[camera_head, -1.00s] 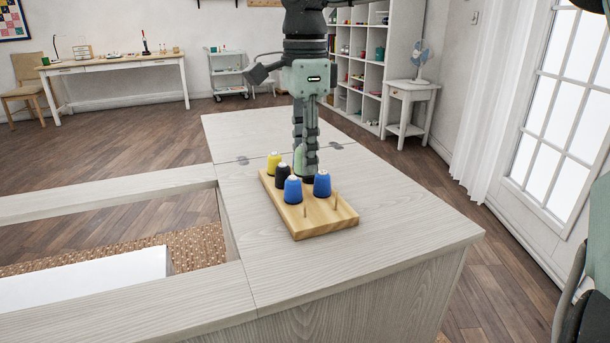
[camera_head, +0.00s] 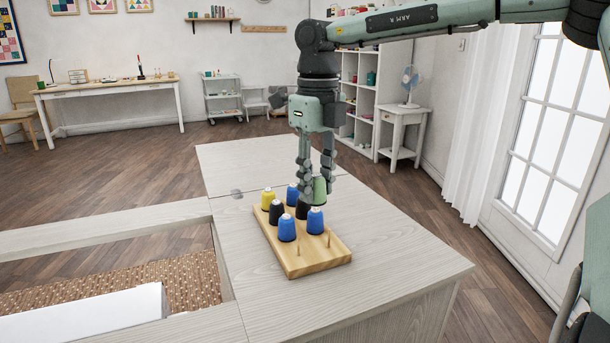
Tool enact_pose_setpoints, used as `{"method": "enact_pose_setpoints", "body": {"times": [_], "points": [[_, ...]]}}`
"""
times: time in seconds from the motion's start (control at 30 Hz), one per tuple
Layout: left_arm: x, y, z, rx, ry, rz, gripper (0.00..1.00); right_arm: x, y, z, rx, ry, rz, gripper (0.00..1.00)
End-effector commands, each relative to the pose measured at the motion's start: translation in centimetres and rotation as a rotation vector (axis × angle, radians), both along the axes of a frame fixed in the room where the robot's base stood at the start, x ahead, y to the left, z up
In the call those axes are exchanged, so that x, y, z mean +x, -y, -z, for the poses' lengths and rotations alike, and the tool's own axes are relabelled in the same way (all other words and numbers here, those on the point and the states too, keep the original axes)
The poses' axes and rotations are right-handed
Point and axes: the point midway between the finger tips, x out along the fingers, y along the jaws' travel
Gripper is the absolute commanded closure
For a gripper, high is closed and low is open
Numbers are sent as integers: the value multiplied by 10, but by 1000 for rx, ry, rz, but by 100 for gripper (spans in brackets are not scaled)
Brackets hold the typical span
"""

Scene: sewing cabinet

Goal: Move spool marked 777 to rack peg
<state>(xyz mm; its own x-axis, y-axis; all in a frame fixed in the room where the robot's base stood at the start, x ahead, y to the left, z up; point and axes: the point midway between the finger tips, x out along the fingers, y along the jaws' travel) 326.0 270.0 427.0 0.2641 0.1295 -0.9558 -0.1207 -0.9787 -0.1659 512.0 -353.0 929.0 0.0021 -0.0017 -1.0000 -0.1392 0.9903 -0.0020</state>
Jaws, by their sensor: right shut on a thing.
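A wooden rack board (camera_head: 300,267) lies on the pale cabinet top. It carries a yellow spool (camera_head: 268,199), black spools, one at the left (camera_head: 276,211) and one nearer the middle (camera_head: 302,210), and several blue spools, one at the front left (camera_head: 286,229). Two bare pegs, one at the front (camera_head: 299,251) and one at the right (camera_head: 329,239), stand at the near end. My right gripper (camera_head: 315,187) points down over the rack's far side, shut on a pale green spool (camera_head: 320,190). I cannot read any number. My left gripper is out of view.
The cabinet top (camera_head: 390,265) is clear in front and right of the rack. At the left is an open recess with a white block (camera_head: 100,312) in it. A side table with a fan (camera_head: 405,115) stands well behind.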

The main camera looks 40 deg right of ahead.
Motion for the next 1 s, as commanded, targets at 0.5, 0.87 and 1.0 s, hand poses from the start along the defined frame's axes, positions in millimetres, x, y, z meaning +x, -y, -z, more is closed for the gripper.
{"method": "enact_pose_setpoints", "body": {"times": [0.5, 0.87, 1.0], "points": [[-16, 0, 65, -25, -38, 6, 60, -9, 26, -5, 3, -2, 944, 85], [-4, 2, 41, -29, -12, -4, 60, -9, 27, 19, 4, -2, 980, 85], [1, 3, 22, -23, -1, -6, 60, -9, 28, 38, 2, -2, 980, 85]]}}
